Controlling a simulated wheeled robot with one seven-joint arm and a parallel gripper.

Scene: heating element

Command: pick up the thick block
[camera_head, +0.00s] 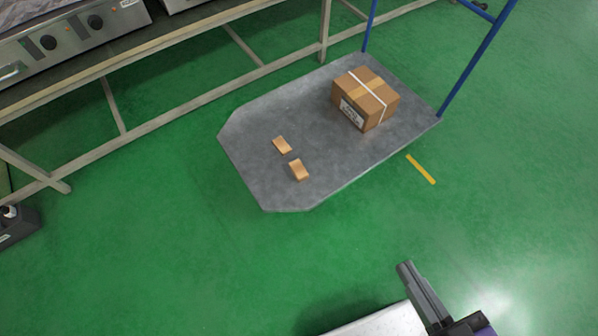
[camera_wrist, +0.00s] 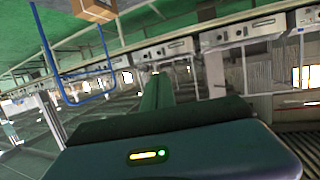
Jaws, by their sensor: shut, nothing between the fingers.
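Two small tan blocks lie apart on the grey platform of a cart (camera_head: 255,115) in the head view. The nearer block (camera_head: 299,170) looks thicker, with a visible side face. The farther block (camera_head: 282,145) looks thinner and lies flat, up and to the left of it. My gripper (camera_head: 405,267) is at the lower right of the head view, over the floor and well away from both blocks. In the wrist view its fingers (camera_wrist: 157,80) are together with nothing between them. Neither small block can be made out in the wrist view.
A strapped cardboard box (camera_head: 366,98) stands on the cart's far right part, beside the blue handle (camera_head: 478,58). A bench (camera_head: 130,75) with metal appliances (camera_head: 75,32) runs along the upper left. Green floor between my gripper and the cart is clear, apart from a yellow floor mark (camera_head: 421,169).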

